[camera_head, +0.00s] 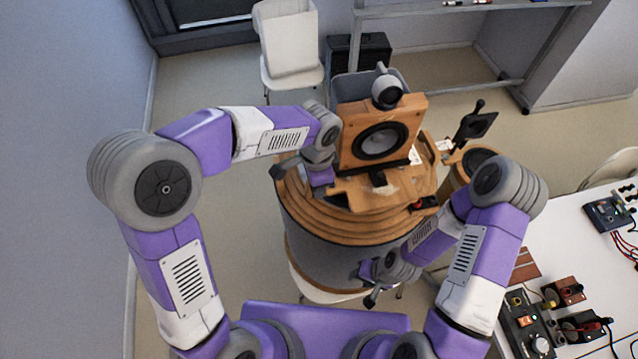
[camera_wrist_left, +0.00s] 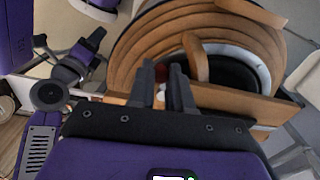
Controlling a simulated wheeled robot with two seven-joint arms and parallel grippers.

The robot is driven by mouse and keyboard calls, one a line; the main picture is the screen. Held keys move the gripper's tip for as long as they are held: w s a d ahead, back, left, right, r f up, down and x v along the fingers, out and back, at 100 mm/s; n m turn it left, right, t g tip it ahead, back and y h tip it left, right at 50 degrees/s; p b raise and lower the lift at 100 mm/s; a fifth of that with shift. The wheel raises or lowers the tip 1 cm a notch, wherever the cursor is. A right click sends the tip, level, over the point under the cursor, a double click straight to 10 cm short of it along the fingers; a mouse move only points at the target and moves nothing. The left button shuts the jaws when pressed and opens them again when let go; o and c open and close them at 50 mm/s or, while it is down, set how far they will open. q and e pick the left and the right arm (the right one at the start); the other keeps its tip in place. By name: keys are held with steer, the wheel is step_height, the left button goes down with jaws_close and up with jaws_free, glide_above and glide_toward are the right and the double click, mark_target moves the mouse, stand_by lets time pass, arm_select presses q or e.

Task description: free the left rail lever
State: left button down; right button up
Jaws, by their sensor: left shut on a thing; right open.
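A wooden speaker panel (camera_head: 350,137) with a large cone and a round tweeter stands upright in a wooden fixture (camera_head: 345,192) on a round stepped drum. A red and black lever (camera_head: 421,205) sits at the fixture's right front. My left gripper (camera_head: 324,184) is low at the fixture's left side and hides what it grips from the head. In the left wrist view its fingertips (camera_wrist_left: 164,86) are close together on a small dark red part (camera_wrist_left: 178,72), apparently the left rail lever. My right gripper (camera_head: 368,284) is open and empty in front of the drum.
A white table (camera_head: 570,240) with electrical boxes (camera_head: 530,325) and leads is at the right. A small round wooden stand (camera_head: 458,175) is right of the drum. A white chair (camera_head: 290,50) and a grey bench (camera_head: 470,10) stand behind. Floor at the left is clear.

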arm_select(q)
steer(key=shift+w, duration=0.1)
stand_by(0.5)
steer(key=c, duration=1)
jaws_free()
steer(key=shift+c, duration=0.2)
step_height(320, 180, up, 8)
steer(key=shift+f, duration=0.2)
